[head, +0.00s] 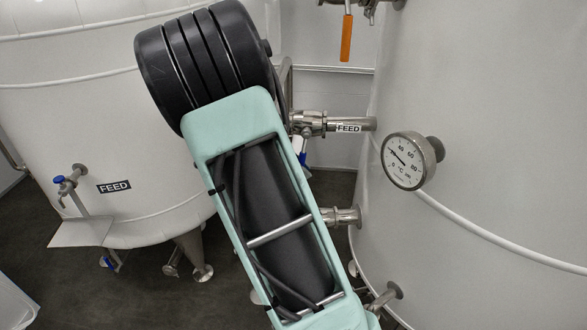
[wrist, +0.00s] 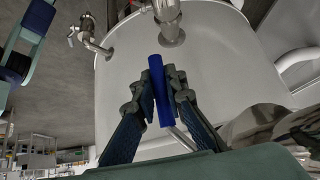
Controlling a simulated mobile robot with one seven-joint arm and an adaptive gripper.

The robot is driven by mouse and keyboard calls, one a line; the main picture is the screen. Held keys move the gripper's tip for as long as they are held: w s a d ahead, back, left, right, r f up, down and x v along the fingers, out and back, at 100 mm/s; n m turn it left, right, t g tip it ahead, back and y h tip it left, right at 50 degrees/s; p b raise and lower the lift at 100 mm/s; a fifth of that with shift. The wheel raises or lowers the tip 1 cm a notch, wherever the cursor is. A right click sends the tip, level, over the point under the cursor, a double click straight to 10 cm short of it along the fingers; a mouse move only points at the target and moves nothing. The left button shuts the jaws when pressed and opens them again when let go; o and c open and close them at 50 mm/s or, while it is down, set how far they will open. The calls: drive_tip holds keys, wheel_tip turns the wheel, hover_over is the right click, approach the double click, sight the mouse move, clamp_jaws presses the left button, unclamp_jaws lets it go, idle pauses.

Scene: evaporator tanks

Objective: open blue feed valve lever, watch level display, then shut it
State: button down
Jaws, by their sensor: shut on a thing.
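The blue feed valve lever (wrist: 157,75) stands between the fingers of my gripper (wrist: 163,88) in the wrist view, and the gripper is shut on it. In the head view a small blue piece of the lever (head: 303,159) shows below the feed pipe (head: 357,124), which carries a FEED label and runs into the right tank (head: 490,130). My arm hides most of the lever and the whole gripper there. I cannot tell how far the valve is turned. No level display shows in either view.
A round °C dial (head: 404,161) sticks out from the right tank. An orange lever (head: 346,38) hangs above the feed pipe. The left tank (head: 60,120) has its own FEED label and a blue-handled tap (head: 66,180). Lower pipe stubs (head: 347,216) reach into the gap between the tanks.

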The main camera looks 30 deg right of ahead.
drive_tip(key=shift+s+d+g+h+b, duration=0.35)
drive_tip(key=shift+d+g+h, duration=0.1)
drive_tip(key=shift+h, duration=0.15)
drive_tip(key=c, duration=2)
unclamp_jaws()
drive_tip(key=shift+o, duration=0.2)
drive_tip(key=v, duration=1.2)
drive_tip(key=shift+s, duration=0.1)
